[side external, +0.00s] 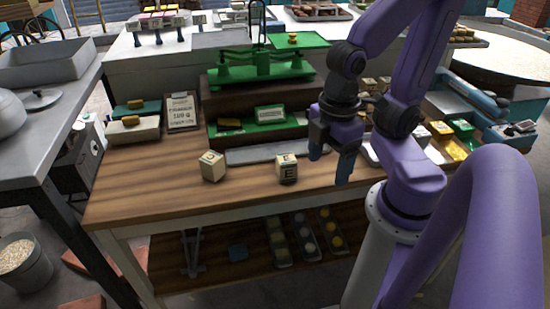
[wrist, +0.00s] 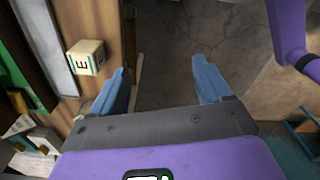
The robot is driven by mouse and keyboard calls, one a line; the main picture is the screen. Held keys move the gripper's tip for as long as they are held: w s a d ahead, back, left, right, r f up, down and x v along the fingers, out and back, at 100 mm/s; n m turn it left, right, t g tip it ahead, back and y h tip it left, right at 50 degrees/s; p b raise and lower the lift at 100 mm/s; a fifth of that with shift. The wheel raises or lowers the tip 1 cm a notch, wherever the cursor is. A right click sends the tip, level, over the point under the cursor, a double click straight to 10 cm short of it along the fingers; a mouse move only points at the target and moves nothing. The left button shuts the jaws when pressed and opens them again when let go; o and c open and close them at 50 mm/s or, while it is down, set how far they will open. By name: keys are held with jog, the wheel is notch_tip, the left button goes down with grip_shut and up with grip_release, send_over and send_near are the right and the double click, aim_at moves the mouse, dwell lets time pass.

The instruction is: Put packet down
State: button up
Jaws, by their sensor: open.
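A cream packet marked E (side external: 287,169) stands upright on the wooden table near its front edge. It also shows in the wrist view (wrist: 87,57), to the left of my fingers. A second cream packet (side external: 213,166) stands turned at an angle to its left on the same table (side external: 150,190). My gripper (side external: 330,165) is open with nothing between its fingers. It is to the right of the packet marked E and apart from it. In the wrist view the gap between the fingertips (wrist: 165,75) shows only floor beyond the table edge.
A green balance scale (side external: 262,72) stands on a dark stepped block behind the packets. A grey strip (side external: 265,152) lies before it. A clipboard (side external: 183,111) stands at the left. Wrapped packs (side external: 455,150) are at the right. Bare wood lies left of the packets.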

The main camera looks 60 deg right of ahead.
dwell(0.3)
notch_tip(320, 180, up, 6)
jog(key=n, duration=0.5)
send_over(211, 157)
notch_tip(211, 157, down, 17)
jog(key=shift+f, duration=0.1)
jog(key=c, duration=1.2)
